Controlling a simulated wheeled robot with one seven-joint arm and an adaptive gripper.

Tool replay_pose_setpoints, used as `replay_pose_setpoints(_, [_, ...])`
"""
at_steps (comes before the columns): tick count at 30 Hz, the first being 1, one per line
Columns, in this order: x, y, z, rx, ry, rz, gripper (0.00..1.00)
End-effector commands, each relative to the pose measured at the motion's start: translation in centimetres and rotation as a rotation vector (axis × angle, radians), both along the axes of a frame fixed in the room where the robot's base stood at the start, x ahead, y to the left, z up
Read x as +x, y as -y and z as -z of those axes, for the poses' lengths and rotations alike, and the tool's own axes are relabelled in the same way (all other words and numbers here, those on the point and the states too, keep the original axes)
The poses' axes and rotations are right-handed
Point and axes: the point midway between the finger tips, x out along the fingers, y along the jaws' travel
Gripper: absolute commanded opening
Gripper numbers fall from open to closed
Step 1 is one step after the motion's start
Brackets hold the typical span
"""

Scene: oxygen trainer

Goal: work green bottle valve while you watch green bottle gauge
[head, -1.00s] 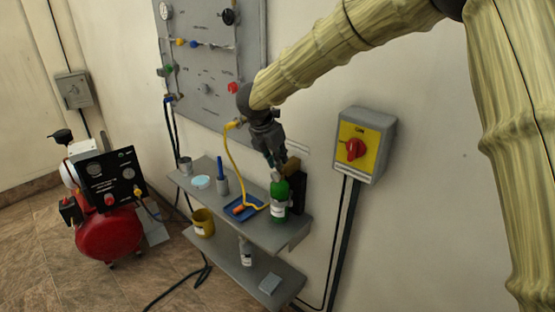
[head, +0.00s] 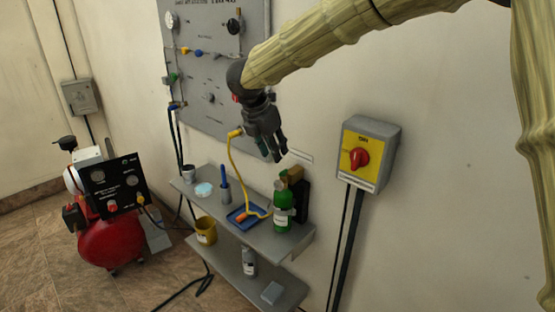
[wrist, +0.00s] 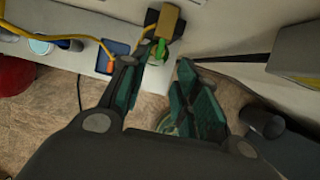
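The green bottle (head: 283,212) stands upright at the right end of the upper shelf. A brass-coloured block (head: 292,175) is at its top, against a dark bracket. In the wrist view, the brass block (wrist: 168,22) and a bright green part (wrist: 160,46) show just past the fingertips. I cannot make out the valve's setting or a readable gauge on the bottle. My gripper (head: 274,154) is above and slightly left of the bottle, apart from it. In the wrist view, its fingers (wrist: 168,64) are spread with nothing between them.
A yellow hose (head: 236,172) hangs to a blue tray (head: 236,222) left of the bottle. The shelf (head: 207,212) also carries cups and a blue-topped item. A red-knobbed yellow switch box (head: 371,150) is on the wall at right. A red compressor (head: 108,243) stands on the floor at left.

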Motion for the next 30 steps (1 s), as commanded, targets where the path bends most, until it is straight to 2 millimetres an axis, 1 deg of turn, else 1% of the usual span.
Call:
replay_pose_setpoints(1, [-0.2, -0.2, -0.7, 0.001, 0.001, -0.001, 0.31])
replay_pose_setpoints(3, [-0.5, -0.4, -1.6, 0.001, 0.001, 0.001, 0.31])
replay_pose_setpoints(9, [-0.9, -0.7, -2.9, 0.0, 0.0, 0.0, 0.31])
replay_pose_setpoints(30, [-1.0, -0.8, -3.1, 0.0, 0.0, -0.001, 0.31])
